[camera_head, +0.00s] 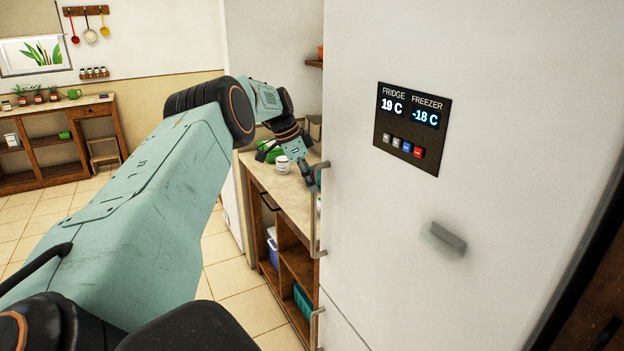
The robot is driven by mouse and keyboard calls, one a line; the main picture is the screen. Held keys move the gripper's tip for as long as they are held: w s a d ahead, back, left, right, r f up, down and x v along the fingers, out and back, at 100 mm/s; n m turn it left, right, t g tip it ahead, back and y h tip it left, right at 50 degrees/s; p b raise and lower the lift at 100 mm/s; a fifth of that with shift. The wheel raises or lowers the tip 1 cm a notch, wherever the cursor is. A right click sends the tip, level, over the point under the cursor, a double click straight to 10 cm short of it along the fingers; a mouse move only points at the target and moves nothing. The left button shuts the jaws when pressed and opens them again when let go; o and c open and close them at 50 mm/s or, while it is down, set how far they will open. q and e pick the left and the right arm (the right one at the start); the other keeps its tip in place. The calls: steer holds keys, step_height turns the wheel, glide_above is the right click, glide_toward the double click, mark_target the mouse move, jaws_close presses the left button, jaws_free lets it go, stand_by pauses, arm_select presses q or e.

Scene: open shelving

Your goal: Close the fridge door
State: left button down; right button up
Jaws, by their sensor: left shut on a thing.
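The white fridge door (520,110) fills the right side of the view, its front towards me. It bears a dark panel (413,128) reading fridge 19 C and freezer -18 C. A long metal handle (317,225) runs down its left edge. My left arm reaches in from the left, and my left gripper (311,177) is shut on the upper part of this handle. The fingers are small and partly hidden at the door's edge. I cannot tell how far the door stands from its frame. My right gripper is out of view.
Behind the handle stands a wooden counter (275,182) with a white jar (283,165) and open shelves below. A lower handle (315,328) is on the drawer under the door. Tiled floor (225,262) is free at left. A wooden shelf unit (40,150) stands far left.

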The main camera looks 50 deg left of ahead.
arm_select(q)
steer(key=shift+w+a+r, duration=0.1)
steer(key=shift+w+r, duration=0.25)
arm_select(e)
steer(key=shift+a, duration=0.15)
arm_select(q)
steer(key=shift+w+r, duration=0.1)
steer(key=shift+r, duration=0.05)
steer(key=c, duration=1.7)
jaws_free()
steer(key=o, duration=0.4)
steer(key=shift+w+f, duration=0.4)
steer(key=shift+f, duration=0.05)
steer(key=v, duration=1.2)
steer(key=shift+s, duration=0.15)
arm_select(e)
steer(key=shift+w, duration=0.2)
arm_select(q)
steer(key=shift+s, duration=0.1)
